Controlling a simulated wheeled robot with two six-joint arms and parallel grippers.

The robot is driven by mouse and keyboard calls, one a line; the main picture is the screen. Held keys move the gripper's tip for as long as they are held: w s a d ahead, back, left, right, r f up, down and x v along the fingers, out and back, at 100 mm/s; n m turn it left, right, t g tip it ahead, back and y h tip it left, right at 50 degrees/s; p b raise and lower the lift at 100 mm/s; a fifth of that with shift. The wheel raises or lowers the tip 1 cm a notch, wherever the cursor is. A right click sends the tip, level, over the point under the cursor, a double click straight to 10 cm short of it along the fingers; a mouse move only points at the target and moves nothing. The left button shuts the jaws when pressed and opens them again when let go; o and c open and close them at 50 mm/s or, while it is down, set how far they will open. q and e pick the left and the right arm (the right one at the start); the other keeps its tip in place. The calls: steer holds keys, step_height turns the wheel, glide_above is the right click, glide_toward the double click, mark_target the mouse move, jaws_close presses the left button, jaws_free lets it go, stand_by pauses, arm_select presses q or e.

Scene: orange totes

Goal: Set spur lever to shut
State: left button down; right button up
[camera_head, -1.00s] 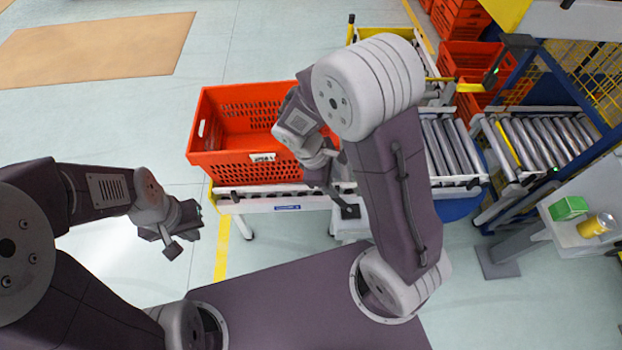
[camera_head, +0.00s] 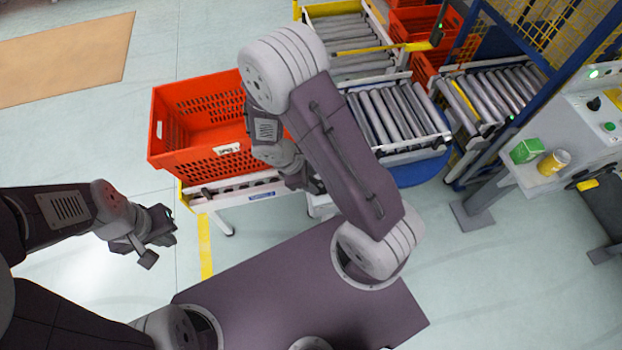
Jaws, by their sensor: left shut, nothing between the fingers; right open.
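No part in view is clearly marked as the spur lever. At the right edge, a dark handle with a yellow part (camera_head: 588,183) sticks out below the control panel (camera_head: 590,125); I cannot tell which is the lever. My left gripper (camera_head: 160,237) is shut and empty over the floor at left. My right gripper (camera_head: 312,187) is open beside the orange tote (camera_head: 205,160), partly hidden by my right arm, away from both parts.
The tote sits on the conveyor's near-left end. Bare rollers (camera_head: 395,118) lie right of my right arm. A green box (camera_head: 526,150) and a yellow can (camera_head: 553,162) stand on a grey shelf at right. More orange totes (camera_head: 420,22) are at the back. Floor at lower right is largely clear.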

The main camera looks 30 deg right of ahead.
steer(key=shift+w+a, duration=0.1)
steer(key=shift+w, duration=0.05)
steer(key=shift+c, duration=1.4)
steer(key=c, duration=0.6)
jaws_close()
